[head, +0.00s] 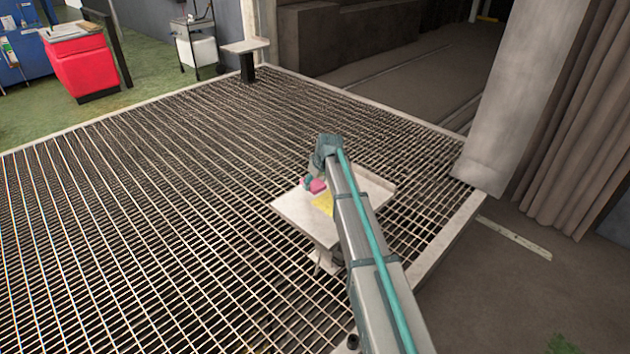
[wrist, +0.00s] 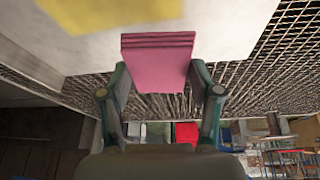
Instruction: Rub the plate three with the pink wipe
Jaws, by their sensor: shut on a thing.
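The pink wipe (wrist: 157,62) is a thick pink block between the two fingers of my gripper (wrist: 158,84), which is shut on it. In the head view the wipe (head: 317,186) is at my gripper (head: 309,183), over the white plate-like top (head: 300,215) of a small stand. That top also fills the upper part of the wrist view (wrist: 220,30). I cannot tell whether the wipe touches it. A yellow flat piece (head: 323,203) lies on the top, near the wipe; it shows in the wrist view (wrist: 110,12) too. No number is readable, and my arm hides part of the top.
A metal grating floor (head: 150,180) surrounds the stand. A similar small stand (head: 250,47) is at the far edge. A red cabinet (head: 86,66) and a cart (head: 197,48) stand beyond. A pale column (head: 520,100) is at the right. The grating to the left is clear.

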